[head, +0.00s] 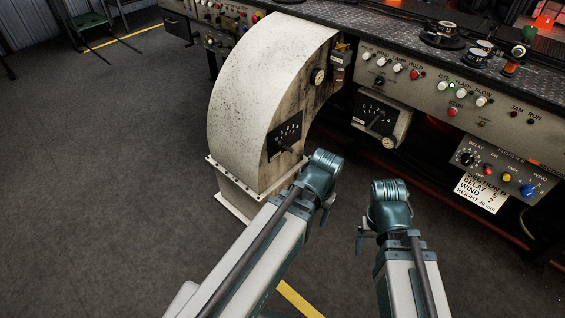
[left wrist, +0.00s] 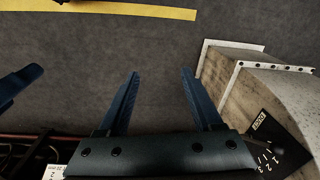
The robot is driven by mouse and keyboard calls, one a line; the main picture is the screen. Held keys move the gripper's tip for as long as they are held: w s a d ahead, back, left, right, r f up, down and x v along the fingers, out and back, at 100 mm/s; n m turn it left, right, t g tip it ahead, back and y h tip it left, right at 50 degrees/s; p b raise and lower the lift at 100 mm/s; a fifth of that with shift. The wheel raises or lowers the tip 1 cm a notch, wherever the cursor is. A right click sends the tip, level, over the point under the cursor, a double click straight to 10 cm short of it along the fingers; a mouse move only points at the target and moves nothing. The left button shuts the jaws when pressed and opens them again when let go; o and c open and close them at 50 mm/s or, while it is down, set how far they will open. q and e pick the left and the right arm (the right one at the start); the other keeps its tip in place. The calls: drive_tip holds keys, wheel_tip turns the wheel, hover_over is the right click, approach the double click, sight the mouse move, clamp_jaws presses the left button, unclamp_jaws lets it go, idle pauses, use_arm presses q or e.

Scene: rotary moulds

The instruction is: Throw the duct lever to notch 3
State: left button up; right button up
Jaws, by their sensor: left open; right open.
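The pale, stained curved duct (head: 240,95) stands left of the console in the head view. On its side is a black notch plate (head: 285,135) with white numerals and a small dark lever; I cannot tell the lever's notch. In the left wrist view the same plate (left wrist: 268,138) shows at the lower right, with the duct (left wrist: 262,92) beside it. My left gripper (left wrist: 160,76) is open and empty over the floor, apart from the plate. My right gripper (head: 362,241) is open, to the right of my left arm, its fingers pointing down and partly hidden.
A second dial plate (head: 377,116) sits on a grey box under the console (head: 440,95), which carries several knobs and buttons. A paper card (head: 482,192) reads delay 5, wind 2. Dark floor (head: 100,200) lies open to the left. A yellow line (head: 298,300) crosses the floor.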

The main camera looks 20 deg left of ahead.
use_arm(q)
drive_tip(key=w+a+f+m+t+y+b, duration=0.1)
drive_tip(key=w+a+f+y+b, duration=0.2)
drive_tip(key=f+b, duration=0.6)
drive_tip(key=w+a+f+t+y+b, duration=0.1)
drive_tip(key=w+a+f+b, duration=0.2)
drive_tip(key=a+f+b, duration=0.5)
drive_tip(key=w+a+r+m+t+y+b, duration=0.2)
drive_tip(key=w+r+m+y+b, duration=0.1)
drive_tip(key=w+r+m+y, duration=0.15)
drive_tip(key=w+d+r+m+t+y, duration=0.4)
drive_tip(key=w+r+m+t+y, duration=0.1)
drive_tip(key=r, duration=0.7)
drive_tip(key=shift+w+m+y, duration=0.35)
drive_tip(key=shift+w+y, duration=0.2)
drive_tip(key=shift+w, duration=0.1)
